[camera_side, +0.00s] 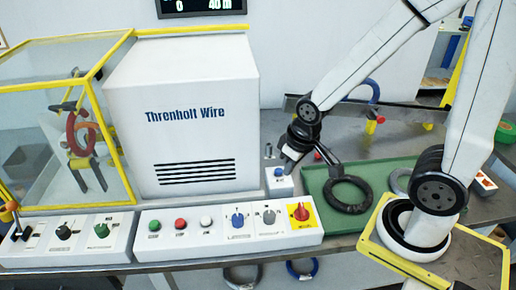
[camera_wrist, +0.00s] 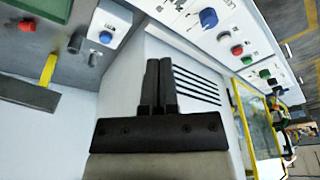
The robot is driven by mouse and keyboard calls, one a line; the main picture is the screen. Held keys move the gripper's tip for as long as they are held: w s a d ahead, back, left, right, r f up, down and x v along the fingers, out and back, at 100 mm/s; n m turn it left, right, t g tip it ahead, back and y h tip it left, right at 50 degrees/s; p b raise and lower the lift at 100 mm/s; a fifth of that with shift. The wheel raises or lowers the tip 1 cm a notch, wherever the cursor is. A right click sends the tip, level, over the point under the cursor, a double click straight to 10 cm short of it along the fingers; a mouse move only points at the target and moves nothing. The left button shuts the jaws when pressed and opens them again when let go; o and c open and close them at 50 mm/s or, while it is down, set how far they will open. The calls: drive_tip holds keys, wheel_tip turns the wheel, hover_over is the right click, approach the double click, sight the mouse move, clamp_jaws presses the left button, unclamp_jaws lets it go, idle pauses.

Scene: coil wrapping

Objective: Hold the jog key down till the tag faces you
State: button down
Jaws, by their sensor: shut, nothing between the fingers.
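A small white box with a blue button (camera_side: 279,173), which may be the jog key, stands at the right foot of the white machine. It also shows in the wrist view as a blue button (camera_wrist: 105,37) at upper left. My gripper (camera_side: 289,165) is shut and empty, close to this box in the side view; I cannot tell whether it touches. In the wrist view its black fingers (camera_wrist: 160,65) are together, in front of the white housing. A red coil (camera_side: 81,135) hangs in the yellow-framed cage. I cannot make out a tag on it.
The machine housing (camera_side: 190,110) stands left of my gripper. A control panel (camera_side: 190,240) with coloured buttons and knobs runs along the front; its labels are too small to read. A green tray (camera_side: 316,200) holding a black ring (camera_side: 350,194) lies to the right.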

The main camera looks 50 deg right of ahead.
idle(0.8)
drive_tip(key=m+t+y, duration=0.3)
drive_tip(key=m+t, duration=0.2)
drive_tip(key=t, duration=0.1)
hover_over(208, 221)
wheel_tip(208, 221, down, 5)
drive_tip(key=shift+r, duration=0.1)
drive_tip(key=shift+f, duration=0.2)
drive_tip(key=shift+f, duration=4.3)
drive_tip(key=shift+f, duration=0.1)
drive_tip(key=shift+f, duration=0.3)
